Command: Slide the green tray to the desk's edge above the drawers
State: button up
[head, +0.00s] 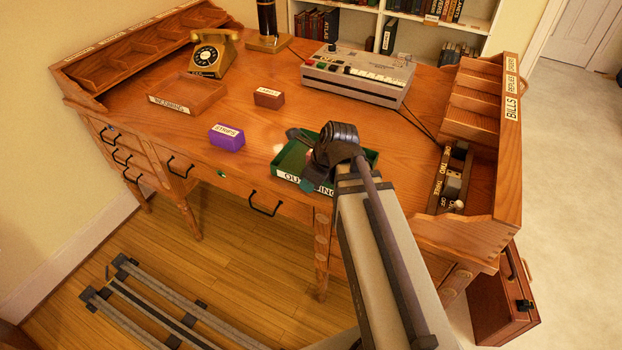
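The green tray (286,162) lies on the desk (200,115) near its front edge, right of the purple box. A white label, partly covered, is on its front wall. My arm reaches over the tray from the lower right and hides much of its middle and right side. My gripper (299,136) is at the tray's back left part, over or inside it. The fingers are small and dark, so I cannot tell whether they are open or touch the tray. Drawers with black handles (266,204) are in the desk's front, below the tray and to the left.
A purple box (227,137) stands left of the tray, with a small brown box (269,97) behind it. A wooden tray (187,93), a telephone (213,53) and a grey keyed machine (358,75) are farther back. A switch panel (451,180) and pigeonholes (475,105) stand at right.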

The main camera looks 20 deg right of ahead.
jog(key=p+v, duration=0.9)
jog(key=v, duration=0.1)
jog(key=shift+r+p, duration=0.2)
jog(key=shift+p, duration=0.15)
jog(key=shift+s+d+r, duration=0.1)
jog(key=shift+s+r, duration=0.05)
jog(key=shift+s, duration=0.05)
